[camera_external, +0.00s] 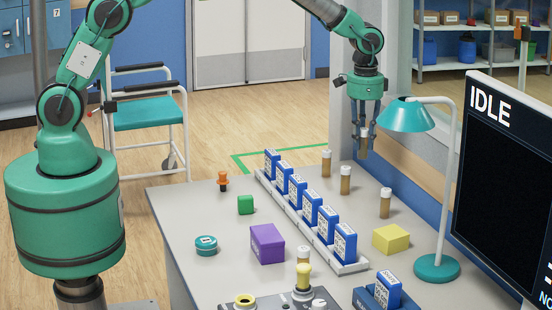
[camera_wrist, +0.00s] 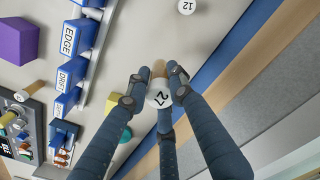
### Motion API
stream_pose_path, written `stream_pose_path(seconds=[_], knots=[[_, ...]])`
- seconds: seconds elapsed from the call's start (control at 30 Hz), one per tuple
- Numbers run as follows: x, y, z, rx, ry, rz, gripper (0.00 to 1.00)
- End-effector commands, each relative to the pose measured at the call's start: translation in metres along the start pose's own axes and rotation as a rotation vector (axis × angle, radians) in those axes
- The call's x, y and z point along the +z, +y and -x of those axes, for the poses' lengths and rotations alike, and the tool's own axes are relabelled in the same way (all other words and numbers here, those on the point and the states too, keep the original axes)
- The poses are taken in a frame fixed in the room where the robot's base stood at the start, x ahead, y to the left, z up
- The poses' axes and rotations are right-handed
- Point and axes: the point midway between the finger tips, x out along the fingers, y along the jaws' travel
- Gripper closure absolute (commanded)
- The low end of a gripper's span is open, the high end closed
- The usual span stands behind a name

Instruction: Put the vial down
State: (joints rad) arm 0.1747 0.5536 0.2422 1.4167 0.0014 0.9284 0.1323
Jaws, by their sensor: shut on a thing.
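My gripper (camera_external: 364,140) is shut on a brown vial (camera_external: 364,154) and holds it in the air near the far right edge of the table (camera_external: 200,225). In the wrist view my gripper (camera_wrist: 158,88) has its dark fingers around the vial (camera_wrist: 160,96), whose white cap reads 27. A cap reading 12 (camera_wrist: 187,6) shows in the wrist view.
A row of blue boxes (camera_external: 312,208) stands in a white rail (camera_external: 262,182). A yellow block (camera_external: 391,239), a teal lamp (camera_external: 404,115), a purple block (camera_external: 267,243) and a monitor (camera_external: 495,170) stand around it.

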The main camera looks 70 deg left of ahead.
Motion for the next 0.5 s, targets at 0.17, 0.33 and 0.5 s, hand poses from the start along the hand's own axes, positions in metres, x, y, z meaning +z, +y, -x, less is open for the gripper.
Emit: stream_pose_path(seconds=[0.17,0.33,0.5], knots=[[0.001,0.001,-0.034,0.0,-0.002,0.0,1.0],[0.001,0.001,-0.048,0.0,0.0,0.0,1.0],[0.001,0.001,-0.05,0.0,0.001,0.0,1.0]])
